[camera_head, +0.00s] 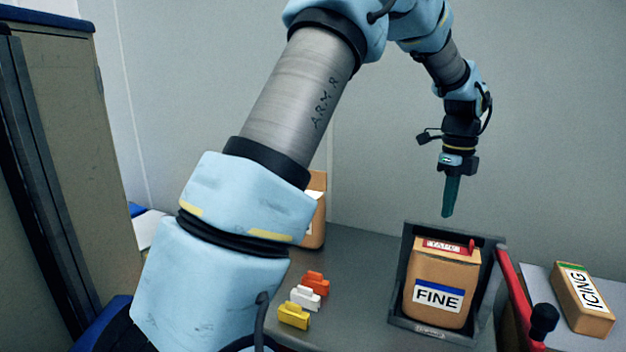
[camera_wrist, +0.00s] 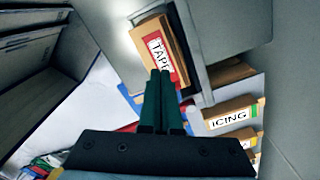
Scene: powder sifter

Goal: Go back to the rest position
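My gripper (camera_head: 447,213) hangs in the air at the upper right, pointing down, above and behind the brown box labelled FINE (camera_head: 440,280). Its dark green fingers lie side by side and look shut in the wrist view (camera_wrist: 163,75), with nothing visible between them. The FINE box stands in a dark grey tray (camera_head: 398,283); a red-edged label is on its top. The wrist view shows a brown box with a red-edged label starting "TAP" (camera_wrist: 160,50) beyond the fingertips, partly hidden by them.
Orange (camera_head: 315,283), white (camera_head: 305,297) and yellow (camera_head: 294,315) small pieces lie on the grey table left of the tray. A brown box (camera_head: 316,222) is partly hidden behind my arm. An ICING box (camera_head: 583,300) lies at the right, past a red bar (camera_head: 515,295).

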